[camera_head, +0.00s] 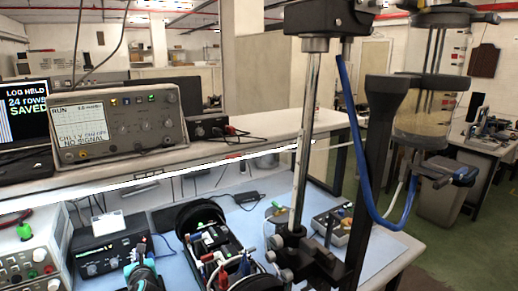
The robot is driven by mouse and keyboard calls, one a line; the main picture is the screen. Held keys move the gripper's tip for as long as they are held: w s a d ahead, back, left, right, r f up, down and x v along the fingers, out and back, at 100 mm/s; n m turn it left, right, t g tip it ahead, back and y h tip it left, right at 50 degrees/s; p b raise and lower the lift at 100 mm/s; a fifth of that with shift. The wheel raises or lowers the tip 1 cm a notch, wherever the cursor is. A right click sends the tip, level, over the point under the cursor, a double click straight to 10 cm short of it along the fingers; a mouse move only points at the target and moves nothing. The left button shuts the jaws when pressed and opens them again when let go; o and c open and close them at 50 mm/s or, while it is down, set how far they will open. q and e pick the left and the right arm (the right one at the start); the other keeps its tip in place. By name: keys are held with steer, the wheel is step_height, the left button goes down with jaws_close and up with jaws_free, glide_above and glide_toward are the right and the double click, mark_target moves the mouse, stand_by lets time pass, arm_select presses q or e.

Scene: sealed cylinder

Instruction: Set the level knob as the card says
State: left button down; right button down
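No knob can be read as the level knob at this size. A black box with knobs (108,254) stands on the blue mat at the lower left. A small white card-like piece (107,222) is at its top; any writing on it is too small to read. A light-coloured instrument (32,252) with knobs and a green piece on top is cut off at the left edge. A sealed clear cylinder (422,122) hangs in a stand at the upper right, with a blue hose (364,175) looping below it. I cannot make out either gripper.
An oscilloscope (118,126) reading "NO SIGNAL" stands on the shelf (255,141), beside a screen (24,112) reading "LOG HELD 24 rows SAVED". A metal post (305,130) rises at the mat's right. Coloured leads crowd the front centre.

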arm_select(q)
steer(key=shift+f, duration=0.15)
steer(key=shift+s+a+b, duration=0.45)
steer(key=shift+a+b, duration=0.15)
steer(key=shift+b, duration=0.05)
stand_by(0.4)
stand_by(0.5)
steer(key=shift+a+r+p, duration=0.1)
steer(key=shift+r+p, duration=0.2)
steer(key=shift+r, duration=0.15)
steer(key=shift+s+d, duration=0.55)
steer(key=shift+s, duration=0.3)
steer(key=shift+s+d, duration=0.5)
steer(key=shift+s, duration=0.4)
steer(key=shift+s+d, duration=0.55)
steer(key=shift+s, duration=0.3)
